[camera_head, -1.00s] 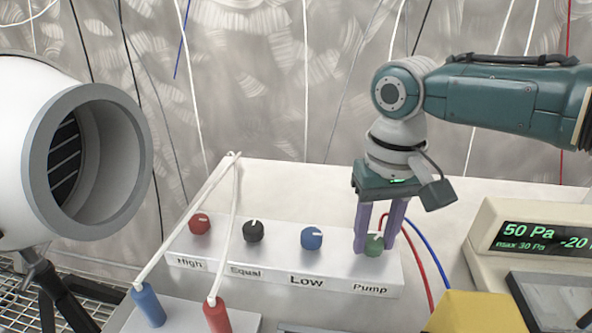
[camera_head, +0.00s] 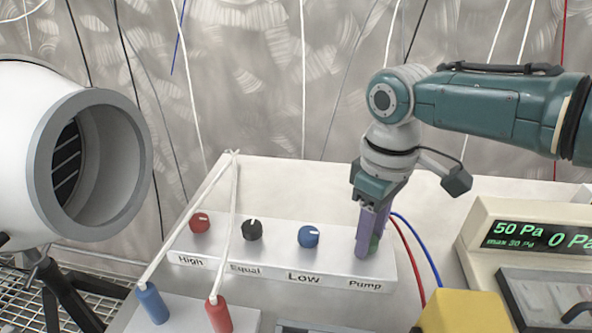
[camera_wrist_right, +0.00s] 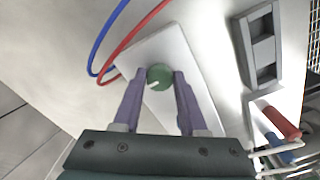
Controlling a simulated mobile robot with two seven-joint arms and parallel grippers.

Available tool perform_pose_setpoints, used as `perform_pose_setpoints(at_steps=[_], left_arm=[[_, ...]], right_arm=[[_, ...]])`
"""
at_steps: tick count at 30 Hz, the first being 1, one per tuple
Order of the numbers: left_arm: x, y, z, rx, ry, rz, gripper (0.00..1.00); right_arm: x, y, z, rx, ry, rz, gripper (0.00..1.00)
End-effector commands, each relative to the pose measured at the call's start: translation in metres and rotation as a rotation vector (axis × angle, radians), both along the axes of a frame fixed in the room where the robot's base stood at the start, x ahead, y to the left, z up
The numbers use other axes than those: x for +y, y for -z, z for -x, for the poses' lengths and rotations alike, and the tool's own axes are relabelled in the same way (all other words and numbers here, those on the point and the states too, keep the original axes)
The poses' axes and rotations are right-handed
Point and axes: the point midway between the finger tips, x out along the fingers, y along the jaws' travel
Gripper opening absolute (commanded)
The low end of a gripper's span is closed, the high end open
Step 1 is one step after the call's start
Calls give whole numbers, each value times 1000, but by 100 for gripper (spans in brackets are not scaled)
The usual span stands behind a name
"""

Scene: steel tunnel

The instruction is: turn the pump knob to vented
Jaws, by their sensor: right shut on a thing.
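The green pump knob (camera_head: 375,243) is at the right end of the light grey knob panel (camera_head: 290,276), above the printed word Pump. My right gripper (camera_head: 369,250) points down at it, with its purple fingers shut on the knob's sides. The fingers and gripper hide most of the knob in the head view. In the right wrist view the knob (camera_wrist_right: 160,76) sits between the two fingertips, with a white pointer mark toward its lower left. No printed word vented is readable. My left gripper is not in view.
Red (camera_head: 200,223), black (camera_head: 252,230) and blue (camera_head: 309,237) knobs stand left of the pump knob. Red and blue tubes run behind the gripper. A display unit (camera_head: 530,240) reading 50 Pa and 0 Pa and a yellow block (camera_head: 463,312) are to the right.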

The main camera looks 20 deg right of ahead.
Motion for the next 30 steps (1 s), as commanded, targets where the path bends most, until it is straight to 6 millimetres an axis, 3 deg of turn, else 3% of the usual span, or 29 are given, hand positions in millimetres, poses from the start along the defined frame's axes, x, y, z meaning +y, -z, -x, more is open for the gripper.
perform_pose_setpoints(at_steps=[14,15,22,30], left_arm=[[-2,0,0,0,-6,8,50],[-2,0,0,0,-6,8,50],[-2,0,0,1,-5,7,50],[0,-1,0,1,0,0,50]], right_arm=[[1,-1,-1,-2,-14,-2,0],[1,-1,-1,-2,-13,-2,45],[0,0,0,-1,-13,-2,71],[0,-1,0,-1,-12,0,72]])
